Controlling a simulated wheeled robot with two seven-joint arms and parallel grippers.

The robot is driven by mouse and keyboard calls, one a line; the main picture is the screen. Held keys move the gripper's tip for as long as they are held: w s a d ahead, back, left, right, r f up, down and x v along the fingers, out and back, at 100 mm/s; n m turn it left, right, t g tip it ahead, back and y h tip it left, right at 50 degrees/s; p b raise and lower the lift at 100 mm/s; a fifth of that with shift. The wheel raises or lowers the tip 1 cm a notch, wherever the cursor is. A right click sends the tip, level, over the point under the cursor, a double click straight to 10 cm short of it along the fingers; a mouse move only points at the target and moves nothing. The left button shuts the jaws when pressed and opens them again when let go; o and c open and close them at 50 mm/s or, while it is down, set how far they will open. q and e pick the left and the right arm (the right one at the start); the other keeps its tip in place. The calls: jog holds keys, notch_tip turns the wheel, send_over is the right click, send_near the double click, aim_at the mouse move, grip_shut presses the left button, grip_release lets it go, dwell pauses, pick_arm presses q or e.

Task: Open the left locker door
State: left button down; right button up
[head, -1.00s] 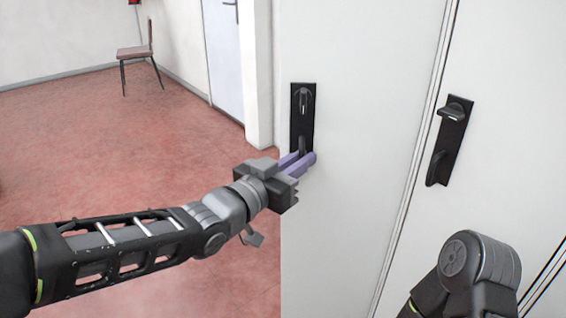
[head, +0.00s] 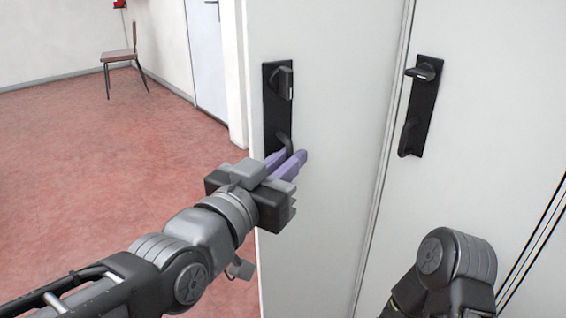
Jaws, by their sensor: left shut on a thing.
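The left locker door (head: 325,215) is pale grey and appears slightly ajar, its left edge swung towards me. Its black handle plate (head: 270,112) sits near that edge, with a knob at the top and a curved pull handle (head: 285,143) at the bottom. My left gripper (head: 289,161) comes in from the lower left. Its purple fingers are shut on the lower end of the pull handle, partly hiding it. My right gripper is not in view; only part of my right arm shows at the lower right.
The right locker door (head: 480,120) with its own black handle plate (head: 421,105) appears closed. A chair (head: 121,62) stands far back left near the wall, beside a pale blue room door (head: 208,60). The red floor (head: 110,170) on the left is clear.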

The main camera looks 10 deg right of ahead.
pick_arm(q)
jog(key=shift+s+d, duration=0.35)
jog(key=shift+s, duration=0.2)
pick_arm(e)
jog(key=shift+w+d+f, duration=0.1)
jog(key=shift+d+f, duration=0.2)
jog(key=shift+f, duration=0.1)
pick_arm(q)
jog(key=shift+r, duration=0.1)
jog(key=c, duration=1.8)
grip_release()
jog(key=shift+d, duration=0.1)
jog(key=shift+o, duration=0.2)
jog(key=v, duration=0.7)
jog(key=shift+s+a, duration=0.25)
jog(key=shift+a, duration=0.1)
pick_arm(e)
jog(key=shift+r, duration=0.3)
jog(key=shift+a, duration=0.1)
